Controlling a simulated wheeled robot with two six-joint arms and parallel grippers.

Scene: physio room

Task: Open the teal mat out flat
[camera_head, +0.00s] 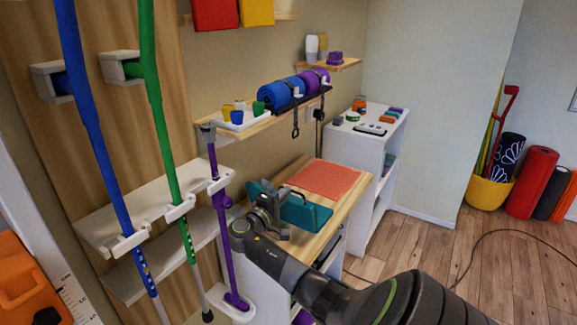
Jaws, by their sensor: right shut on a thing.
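The teal mat (308,214) is over the wooden tabletop (338,215), towards its near left part. It shows as a teal band with one raised part at its left end; how it is folded is hard to tell. My right gripper (268,205) reaches in from the lower right and is shut on the teal mat near that left end. The gripper and wrist hide part of the mat. I cannot tell how much of the mat touches the table. My left gripper is not in view.
A coral mat (325,178) lies flat on the same table behind the teal mat. Blue (84,110), green (158,110) and purple (223,220) sticks stand in racks at left. A shelf (268,122) with rolled mats and cups hangs above. A white cabinet (366,180) stands behind right.

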